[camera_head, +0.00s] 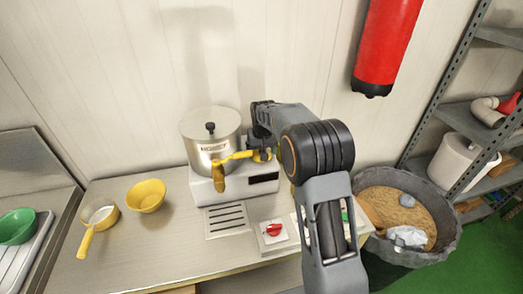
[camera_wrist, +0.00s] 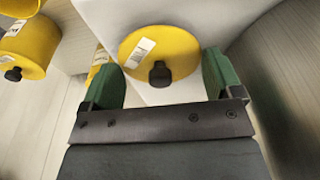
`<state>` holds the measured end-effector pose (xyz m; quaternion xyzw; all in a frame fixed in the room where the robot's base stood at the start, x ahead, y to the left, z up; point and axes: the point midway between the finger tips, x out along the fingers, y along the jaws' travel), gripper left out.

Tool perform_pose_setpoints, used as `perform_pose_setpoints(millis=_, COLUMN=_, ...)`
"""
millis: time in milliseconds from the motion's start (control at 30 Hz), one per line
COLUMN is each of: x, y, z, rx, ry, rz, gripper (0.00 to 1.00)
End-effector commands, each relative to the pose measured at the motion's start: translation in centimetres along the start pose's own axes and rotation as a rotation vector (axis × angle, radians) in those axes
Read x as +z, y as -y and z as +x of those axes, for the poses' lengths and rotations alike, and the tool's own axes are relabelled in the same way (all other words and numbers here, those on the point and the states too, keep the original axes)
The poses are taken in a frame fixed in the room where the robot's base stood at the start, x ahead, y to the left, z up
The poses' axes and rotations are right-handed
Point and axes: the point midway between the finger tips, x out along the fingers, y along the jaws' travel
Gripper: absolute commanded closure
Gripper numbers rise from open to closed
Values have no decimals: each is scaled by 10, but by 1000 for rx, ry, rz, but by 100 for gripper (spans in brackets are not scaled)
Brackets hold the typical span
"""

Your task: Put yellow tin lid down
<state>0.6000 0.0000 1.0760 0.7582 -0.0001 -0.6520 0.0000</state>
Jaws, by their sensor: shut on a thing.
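A round yellow lid (camera_wrist: 135,72) with a white label and a dark knob sits between the green fingers of my gripper (camera_wrist: 162,82) in the wrist view. The gripper is shut on it. In the head view my gripper (camera_head: 262,153) is beside the steel kettle (camera_head: 209,136), above its white base.
A yellow bowl (camera_head: 147,196) and a yellow-handled pan (camera_head: 99,218) stand left on the worktop. A red knob (camera_head: 273,229) is in front of the kettle. The wrist view also shows a yellow cylinder (camera_wrist: 32,42) at left.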

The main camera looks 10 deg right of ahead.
Motion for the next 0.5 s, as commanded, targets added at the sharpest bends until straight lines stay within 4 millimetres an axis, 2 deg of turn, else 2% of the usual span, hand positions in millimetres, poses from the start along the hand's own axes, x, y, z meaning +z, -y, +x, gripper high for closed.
perform_pose_setpoints(millis=300, x=1, y=0, z=4, rx=0, ry=0, rz=0, gripper=37)
perform_pose_setpoints(millis=333, x=1, y=0, z=4, rx=0, ry=0, rz=0, gripper=14)
perform_pose_setpoints(millis=500, x=0, y=0, z=3, rx=0, ry=0, rz=0, gripper=0)
